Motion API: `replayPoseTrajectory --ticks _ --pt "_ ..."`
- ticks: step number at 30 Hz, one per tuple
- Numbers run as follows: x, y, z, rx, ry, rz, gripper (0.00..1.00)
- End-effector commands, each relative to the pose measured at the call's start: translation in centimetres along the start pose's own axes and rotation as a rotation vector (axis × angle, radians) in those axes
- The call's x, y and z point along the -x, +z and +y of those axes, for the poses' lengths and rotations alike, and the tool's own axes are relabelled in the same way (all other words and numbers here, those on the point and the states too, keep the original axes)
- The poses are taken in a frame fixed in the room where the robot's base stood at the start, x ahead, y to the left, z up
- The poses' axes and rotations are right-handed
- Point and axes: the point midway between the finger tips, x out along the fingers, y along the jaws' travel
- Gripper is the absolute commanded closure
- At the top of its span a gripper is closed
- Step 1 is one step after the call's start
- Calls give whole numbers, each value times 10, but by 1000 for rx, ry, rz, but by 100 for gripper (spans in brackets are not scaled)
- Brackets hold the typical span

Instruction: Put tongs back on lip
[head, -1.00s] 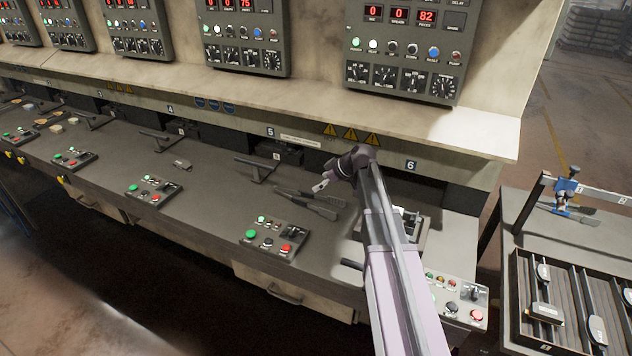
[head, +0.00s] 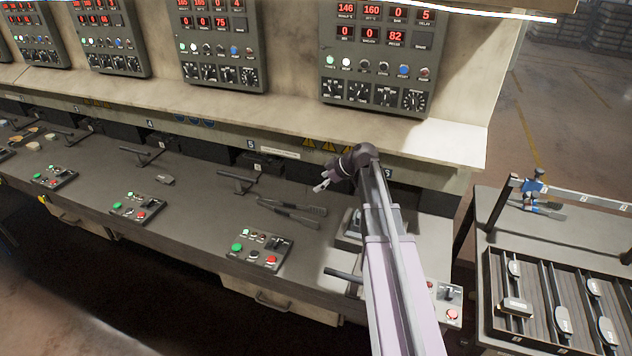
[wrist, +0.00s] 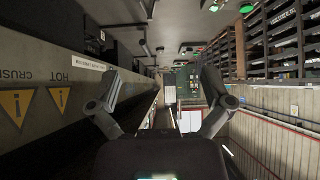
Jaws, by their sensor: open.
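Dark tongs (head: 292,211) with two long arms lie on the grey bench top, left of my arm in the head view. My gripper (head: 322,184) is held above the bench, up and to the right of the tongs and apart from them. It is open and empty. In the wrist view its two fingers (wrist: 160,108) are spread wide with nothing between them. The tongs are not seen in the wrist view. A long pale ledge (head: 300,128) runs above the bench; I cannot tell whether it is the lip.
Control boxes with buttons (head: 257,249) and levers (head: 238,181) stand along the bench. A press unit is partly hidden behind my arm. At right, a cart holds a tray (head: 492,300) of brake shoes, a numbered rail (head: 585,196) and a blue clamp-like thing (head: 532,186).

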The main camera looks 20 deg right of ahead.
Motion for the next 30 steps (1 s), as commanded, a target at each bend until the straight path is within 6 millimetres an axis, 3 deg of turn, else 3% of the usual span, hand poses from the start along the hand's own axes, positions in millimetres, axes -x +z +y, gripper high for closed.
replayPoseTrajectory --ticks 17,23,27,30 --pt "1 0 0 0 0 0 0" --pt "0 2 -6 -14 -4 -12 59" --pt "-5 7 -23 -64 -15 -54 100" --pt "-10 13 -44 -127 -23 -109 100"
